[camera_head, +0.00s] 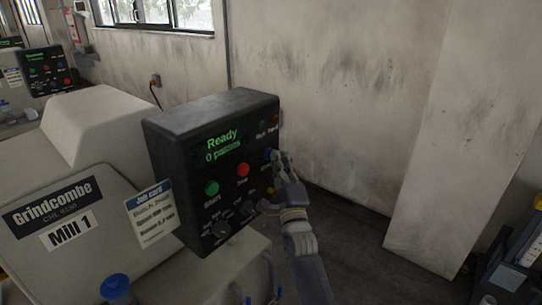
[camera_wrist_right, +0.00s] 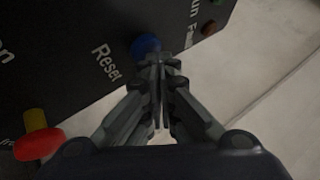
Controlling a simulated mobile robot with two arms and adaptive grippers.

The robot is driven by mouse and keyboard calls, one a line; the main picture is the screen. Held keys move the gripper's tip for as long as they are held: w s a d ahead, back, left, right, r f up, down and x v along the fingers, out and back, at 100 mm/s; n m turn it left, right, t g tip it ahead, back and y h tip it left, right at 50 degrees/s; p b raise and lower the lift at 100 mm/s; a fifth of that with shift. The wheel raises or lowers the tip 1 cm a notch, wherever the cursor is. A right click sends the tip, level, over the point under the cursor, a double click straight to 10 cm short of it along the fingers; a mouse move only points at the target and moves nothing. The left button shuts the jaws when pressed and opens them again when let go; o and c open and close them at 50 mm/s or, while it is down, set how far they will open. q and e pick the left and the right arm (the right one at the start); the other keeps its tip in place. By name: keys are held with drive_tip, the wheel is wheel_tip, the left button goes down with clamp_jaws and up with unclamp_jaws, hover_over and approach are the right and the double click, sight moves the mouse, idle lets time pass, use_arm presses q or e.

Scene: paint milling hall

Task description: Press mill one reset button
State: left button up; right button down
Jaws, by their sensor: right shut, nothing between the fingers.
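The dark control box (camera_head: 180,150) of Mill 1 shows "Ready" and "0 passes" in green. Its blue reset button (camera_head: 268,153) is on the right side of the face, partly hidden by my right gripper (camera_head: 279,158). In the right wrist view the blue button (camera_wrist_right: 146,44) sits beside the word "Reset", right at the fingertips. My right gripper (camera_wrist_right: 160,66) is shut and empty, its tips at the button's lower edge; whether they touch it I cannot tell. My left gripper is in neither view.
A green button (camera_head: 211,187), a red button (camera_head: 243,170) and dark knobs are on the same face. A red-and-yellow control (camera_wrist_right: 38,138) is at lower left in the wrist view. A job card (camera_head: 152,213) stands left of the box. A second control box (camera_head: 47,69) is behind.

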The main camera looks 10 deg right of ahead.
drive_tip(key=shift+w+a, duration=0.15)
idle(0.5)
drive_tip(key=shift+s+d+p, duration=0.4)
drive_tip(key=shift+s+d, duration=0.15)
drive_tip(key=shift+s, duration=0.2)
drive_tip(key=s+d+p, duration=0.1)
drive_tip(key=s, duration=0.1)
drive_tip(key=s+d+p, duration=0.1)
drive_tip(key=s+d, duration=0.1)
drive_tip(key=shift+w, duration=0.1)
idle(0.6)
